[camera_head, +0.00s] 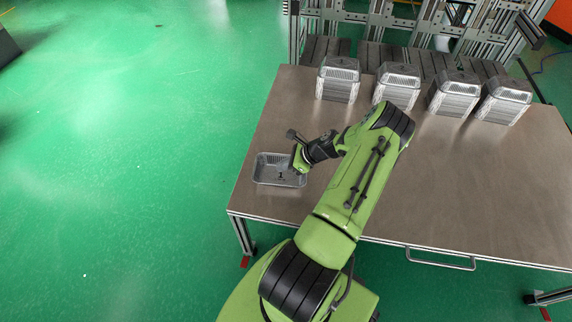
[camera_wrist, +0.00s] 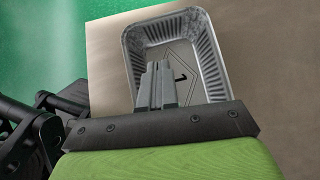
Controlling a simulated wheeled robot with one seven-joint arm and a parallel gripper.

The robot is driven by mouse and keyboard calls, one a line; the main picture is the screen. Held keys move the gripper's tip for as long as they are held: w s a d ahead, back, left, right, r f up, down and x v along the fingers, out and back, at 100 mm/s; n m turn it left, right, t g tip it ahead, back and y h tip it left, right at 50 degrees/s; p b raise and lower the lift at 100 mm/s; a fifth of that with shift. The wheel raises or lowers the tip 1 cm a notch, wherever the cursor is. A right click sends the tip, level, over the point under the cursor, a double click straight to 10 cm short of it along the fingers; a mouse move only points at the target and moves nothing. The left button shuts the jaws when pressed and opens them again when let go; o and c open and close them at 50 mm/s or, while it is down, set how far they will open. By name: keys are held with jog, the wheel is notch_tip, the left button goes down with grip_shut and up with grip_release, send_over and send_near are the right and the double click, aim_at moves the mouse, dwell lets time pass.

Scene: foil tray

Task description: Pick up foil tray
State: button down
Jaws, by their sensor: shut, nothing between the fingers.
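A single foil tray (camera_head: 266,180) lies open side up near the left front corner of the table. It also shows in the wrist view (camera_wrist: 215,72), with ribbed silver walls and a rolled rim. My gripper (camera_head: 282,176) is over the tray's inside in the head view. In the wrist view my gripper (camera_wrist: 158,68) has its two grey fingers together, with nothing between them, in front of the tray's floor. Whether the fingertips touch the floor I cannot tell. My gripper and arm hide the tray's right part in the head view.
The brown table (camera_head: 450,190) is bare across its middle and right. Several stacks of foil trays (camera_head: 397,86) stand along its back edge. Behind them is a metal frame (camera_head: 450,20). The green floor (camera_head: 120,150) is open to the left.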

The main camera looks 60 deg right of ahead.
aim_at(257, 170)
jog(key=b+x, duration=0.1)
jog(key=x, duration=0.3)
jog(key=shift+f, duration=0.2)
jog(key=w, duration=0.1)
jog(key=w+a, duration=0.1)
jog(key=w+b, duration=0.1)
jog(key=shift+w+a+f, duration=0.1)
jog(key=shift+w+a, duration=0.3)
jog(key=shift+w, duration=0.15)
jog(key=shift+w+a, duration=0.2)
jog(key=shift+w, duration=0.2)
jog(key=w+a, duration=0.4)
jog(key=w, duration=0.5)
jog(key=shift+w+p, duration=0.4)
jog(key=shift+a, duration=0.1)
